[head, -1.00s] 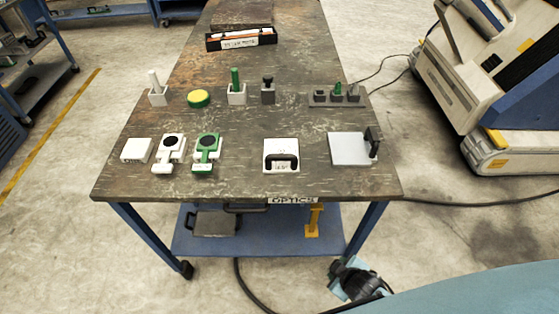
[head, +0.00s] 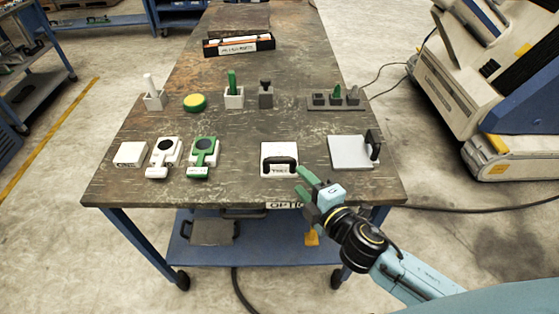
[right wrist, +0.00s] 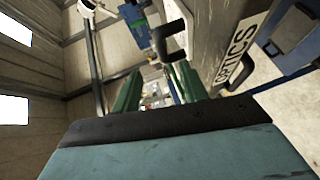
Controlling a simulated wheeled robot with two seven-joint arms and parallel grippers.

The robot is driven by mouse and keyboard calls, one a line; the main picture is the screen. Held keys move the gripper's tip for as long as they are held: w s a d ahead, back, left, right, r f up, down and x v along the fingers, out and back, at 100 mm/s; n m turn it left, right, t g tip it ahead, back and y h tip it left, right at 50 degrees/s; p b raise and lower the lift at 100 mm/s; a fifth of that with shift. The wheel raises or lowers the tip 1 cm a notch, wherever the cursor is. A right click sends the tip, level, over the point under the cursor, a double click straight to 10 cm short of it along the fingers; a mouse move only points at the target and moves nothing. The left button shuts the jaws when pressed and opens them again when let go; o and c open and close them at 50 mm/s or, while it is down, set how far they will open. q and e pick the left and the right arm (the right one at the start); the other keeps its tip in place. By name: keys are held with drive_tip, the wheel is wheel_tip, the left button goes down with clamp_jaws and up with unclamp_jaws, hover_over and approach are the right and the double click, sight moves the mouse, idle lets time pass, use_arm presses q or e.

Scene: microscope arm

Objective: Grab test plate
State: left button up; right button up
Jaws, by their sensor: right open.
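A white plate with a black handle and a small label (head: 267,171) lies near the table's front edge. The label is too small to read surely. A larger grey plate (head: 347,155) with an upright black handle lies to its right. My right gripper (head: 304,184) is open and empty, its green fingers just right of the white plate at the front edge, apart from its handle. In the right wrist view, the open fingers (right wrist: 158,90) point toward a black handle (right wrist: 172,42). My left gripper is not in view.
On the table (head: 235,185) stand a white block (head: 130,153), a white device (head: 164,155), a green device (head: 204,155), a yellow disc (head: 194,102) and several small holders. A dark box (head: 238,46) lies farther back. A white and blue machine stands right.

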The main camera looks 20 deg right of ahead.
sight(283, 162)
drive_tip(key=x, duration=1.2)
drive_tip(key=shift+w+a+f+b, duration=0.1)
drive_tip(key=shift+w+f+b, duration=0.1)
drive_tip(key=shift+w+b, duration=0.15)
drive_tip(key=shift+r, duration=0.1)
clamp_jaws()
